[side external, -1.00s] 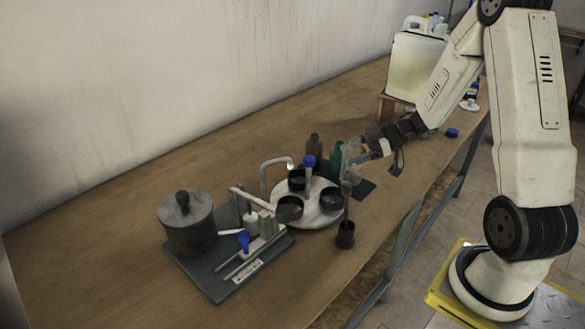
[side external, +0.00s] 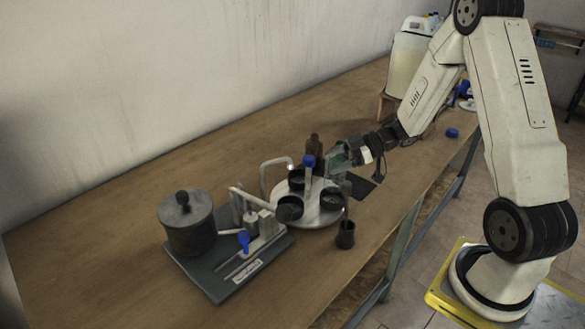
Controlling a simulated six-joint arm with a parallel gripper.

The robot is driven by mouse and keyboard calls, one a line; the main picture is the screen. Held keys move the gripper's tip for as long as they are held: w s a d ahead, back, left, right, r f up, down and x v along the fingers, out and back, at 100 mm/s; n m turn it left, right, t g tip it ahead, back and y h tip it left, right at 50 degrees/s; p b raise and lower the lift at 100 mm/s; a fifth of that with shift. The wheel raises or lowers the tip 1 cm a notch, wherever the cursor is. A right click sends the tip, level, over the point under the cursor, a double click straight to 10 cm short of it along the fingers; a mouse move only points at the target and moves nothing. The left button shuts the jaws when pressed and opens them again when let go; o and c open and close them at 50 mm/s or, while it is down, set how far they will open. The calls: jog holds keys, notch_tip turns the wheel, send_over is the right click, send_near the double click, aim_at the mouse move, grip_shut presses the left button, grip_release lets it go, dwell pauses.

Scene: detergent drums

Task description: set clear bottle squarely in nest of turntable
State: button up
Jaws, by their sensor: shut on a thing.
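The turntable (side external: 312,216) is a pale round disc at the middle of the bench, with several black round nests on it; the front-right nest (side external: 332,200) looks empty. My gripper (side external: 343,160) is over the turntable's right back side, above and behind that nest.
A blue-topped post (side external: 308,166) rises mid-turntable, with a brown bottle (side external: 315,143) behind. A dark cup (side external: 345,235) with an upright tool stands front right. A bent pipe (side external: 264,178) and a grey plate (side external: 220,277) with a lidded pot (side external: 187,224) are left. The front-left bench is clear.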

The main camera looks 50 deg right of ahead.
aim_at(335, 177)
jog(key=shift+f, duration=0.85)
jog(key=shift+f, duration=1.85)
dwell(1.8)
jog(key=o, duration=1.2)
jog(key=shift+c, duration=0.2)
jog(key=shift+d, duration=0.1)
jog(key=v, duration=0.7)
jog(key=shift+s+d, duration=0.2)
jog(key=shift+s, duration=0.05)
jog(key=shift+r, duration=0.1)
jog(key=shift+w, duration=0.1)
